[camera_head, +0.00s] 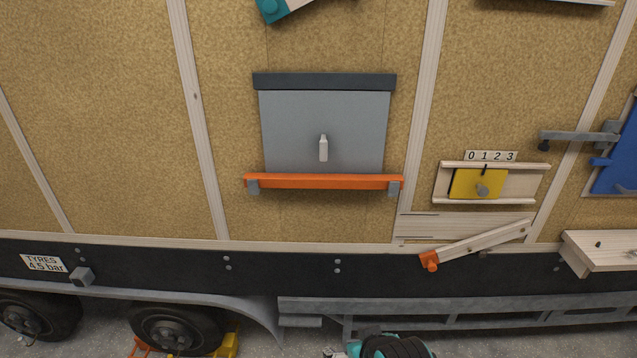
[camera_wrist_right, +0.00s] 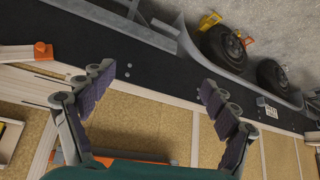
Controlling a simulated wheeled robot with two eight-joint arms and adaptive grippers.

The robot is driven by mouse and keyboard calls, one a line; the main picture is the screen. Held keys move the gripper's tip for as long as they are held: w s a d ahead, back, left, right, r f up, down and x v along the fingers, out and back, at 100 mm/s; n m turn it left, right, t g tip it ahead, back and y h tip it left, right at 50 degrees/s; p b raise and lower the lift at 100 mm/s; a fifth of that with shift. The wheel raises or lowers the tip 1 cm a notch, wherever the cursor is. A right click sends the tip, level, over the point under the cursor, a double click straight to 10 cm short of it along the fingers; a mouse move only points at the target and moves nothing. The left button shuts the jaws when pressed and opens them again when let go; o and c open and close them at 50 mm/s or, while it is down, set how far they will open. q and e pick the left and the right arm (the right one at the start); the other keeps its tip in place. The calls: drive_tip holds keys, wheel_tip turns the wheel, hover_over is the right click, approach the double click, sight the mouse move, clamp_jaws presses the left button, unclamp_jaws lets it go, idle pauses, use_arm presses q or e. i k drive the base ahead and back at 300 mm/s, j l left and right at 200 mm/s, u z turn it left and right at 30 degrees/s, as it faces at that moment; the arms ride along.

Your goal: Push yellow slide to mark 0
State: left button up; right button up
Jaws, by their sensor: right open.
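The yellow slide (camera_head: 465,184) sits between two wooden rails on the wall at the right of the head view, with a grey round knob on its face. A plate with the numbers 0 1 2 3 (camera_head: 490,156) is above it. A thin dark pointer on the slide stands about under the 1. My right gripper (camera_wrist_right: 160,95) is open and empty in the wrist view, its fingers wide apart and away from the slide. A teal and black part of my arm shows at the bottom of the head view. My left gripper is not seen.
A wooden lever with an orange end (camera_head: 429,261) is below the slide. A grey panel (camera_head: 290,130) with an orange bar (camera_head: 320,181) is to the left. A blue panel (camera_head: 620,165) with a grey latch and a wooden shelf (camera_head: 600,250) are to the right.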

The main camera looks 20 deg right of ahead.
sight(468, 183)
drive_tip(key=k+j+z, duration=0.1)
drive_tip(key=z, duration=1.45)
